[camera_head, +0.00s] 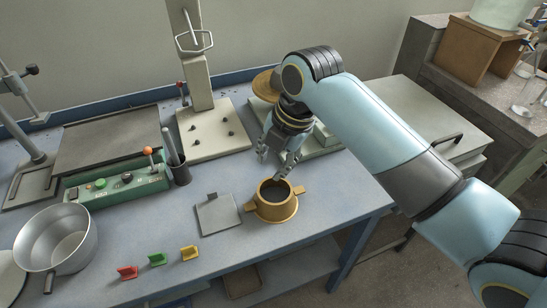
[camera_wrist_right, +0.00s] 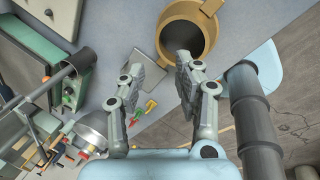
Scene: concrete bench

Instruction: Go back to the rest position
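My right gripper (camera_head: 278,158) hangs above the back right of the blue bench (camera_head: 130,240), above and just behind a brass pot with two handles (camera_head: 277,207). Its two fingers are spread with nothing between them, as the right wrist view (camera_wrist_right: 163,78) also shows. The pot stands upright on the bench, apart from the fingers; its open mouth shows in the right wrist view (camera_wrist_right: 187,36). My left gripper is not in either view.
A grey square plate (camera_head: 217,214) lies left of the pot. Red (camera_head: 127,272), green (camera_head: 157,259) and yellow (camera_head: 190,253) pieces lie near the front edge. A metal saucepan (camera_head: 57,238), a green control box (camera_head: 117,184) and a press stand (camera_head: 203,125) stand further left and back.

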